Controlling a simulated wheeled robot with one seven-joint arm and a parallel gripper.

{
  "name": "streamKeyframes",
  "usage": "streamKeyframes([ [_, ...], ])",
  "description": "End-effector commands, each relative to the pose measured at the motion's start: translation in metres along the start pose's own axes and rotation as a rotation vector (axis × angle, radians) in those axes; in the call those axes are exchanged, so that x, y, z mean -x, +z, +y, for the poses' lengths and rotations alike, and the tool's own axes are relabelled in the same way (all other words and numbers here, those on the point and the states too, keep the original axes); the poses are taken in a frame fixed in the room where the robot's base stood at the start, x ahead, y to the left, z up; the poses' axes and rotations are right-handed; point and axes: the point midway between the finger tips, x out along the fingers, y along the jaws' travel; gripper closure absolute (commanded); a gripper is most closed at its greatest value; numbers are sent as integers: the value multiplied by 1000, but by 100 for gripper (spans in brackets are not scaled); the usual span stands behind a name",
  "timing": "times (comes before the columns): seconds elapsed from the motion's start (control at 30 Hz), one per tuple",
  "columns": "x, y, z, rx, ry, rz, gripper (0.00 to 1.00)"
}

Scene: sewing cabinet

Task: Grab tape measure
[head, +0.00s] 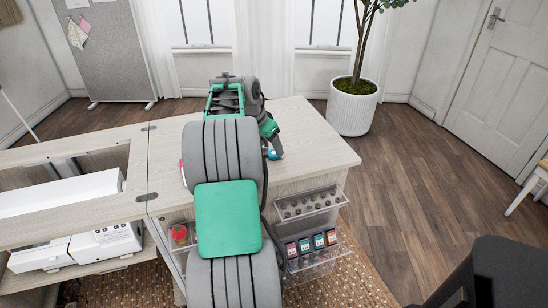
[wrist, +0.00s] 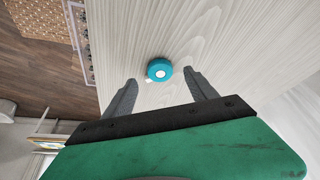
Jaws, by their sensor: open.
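The tape measure is a small round teal thing with a white centre. In the wrist view the tape measure (wrist: 159,70) lies on the pale wooden tabletop (wrist: 235,50), just beyond and between my fingertips. A small white tab shows at its lower left. My gripper (wrist: 163,84) is open and empty, with one dark finger on each side of the gap. In the head view my gripper (head: 275,153) is over the right part of the cabinet top, and the tape measure (head: 272,155) shows as a small blue spot beside it, partly hidden.
Clear bins (head: 312,203) with small items and coloured boxes hang on the cabinet's front. A pink item (head: 182,168) lies at my arm's left. A potted plant (head: 352,107) stands behind the cabinet. The tabletop right of my gripper is clear up to its edge.

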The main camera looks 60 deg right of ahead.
Motion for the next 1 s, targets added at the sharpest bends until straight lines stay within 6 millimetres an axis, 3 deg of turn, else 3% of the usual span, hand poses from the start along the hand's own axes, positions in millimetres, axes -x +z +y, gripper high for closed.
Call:
streamKeyframes([
  [0.03, -13, 1, 1, 1, 3, -4, 34],
  [0.13, -29, 1, 1, 3, 2, -2, 34],
  [0.37, -34, 0, 0, 3, -1, 0, 34],
  [1.0, -33, 1, 0, 4, -1, -1, 85],
])
